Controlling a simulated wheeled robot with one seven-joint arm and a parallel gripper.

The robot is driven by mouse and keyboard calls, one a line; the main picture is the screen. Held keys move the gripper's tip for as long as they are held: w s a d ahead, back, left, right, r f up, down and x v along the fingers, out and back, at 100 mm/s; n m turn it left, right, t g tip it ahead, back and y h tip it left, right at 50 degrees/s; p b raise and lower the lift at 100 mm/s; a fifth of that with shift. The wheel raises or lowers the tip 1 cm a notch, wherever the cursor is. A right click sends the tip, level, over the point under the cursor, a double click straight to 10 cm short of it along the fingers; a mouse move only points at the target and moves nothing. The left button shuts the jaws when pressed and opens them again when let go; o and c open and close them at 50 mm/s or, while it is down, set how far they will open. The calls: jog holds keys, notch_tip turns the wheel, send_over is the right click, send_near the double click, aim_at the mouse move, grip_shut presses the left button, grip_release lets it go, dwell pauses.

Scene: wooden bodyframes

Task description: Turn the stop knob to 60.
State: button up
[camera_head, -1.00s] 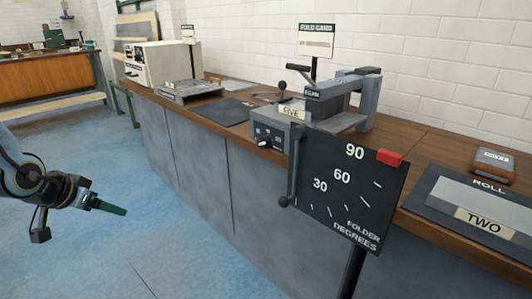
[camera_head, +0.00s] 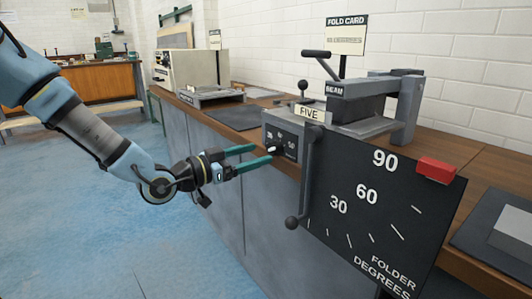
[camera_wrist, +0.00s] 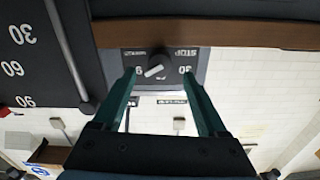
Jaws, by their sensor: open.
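The stop knob (camera_head: 275,149) is a small knob with a pale bar on the dark front panel of the machine labelled FIVE. In the wrist view, which is upside down, the knob (camera_wrist: 153,70) sits below the STOP label with 30 at right and a partly hidden 9 at left. Its pale bar is tilted; I cannot tell which number it points to. My gripper (camera_head: 263,153) is open, with its green fingers pointing at the panel. In the wrist view the fingertips (camera_wrist: 159,74) lie either side of the knob; contact cannot be told.
A black FOLDER DEGREES dial board (camera_head: 400,190) with a red block (camera_head: 436,170) stands right of the knob. The wooden bench top (camera_head: 215,108) runs behind. Blue floor is free at left.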

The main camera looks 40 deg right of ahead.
aim_at(270, 150)
jog(key=shift+s+d, duration=0.15)
jog(key=shift+d, duration=1.7)
jog(key=shift+c, duration=0.3)
grip_shut()
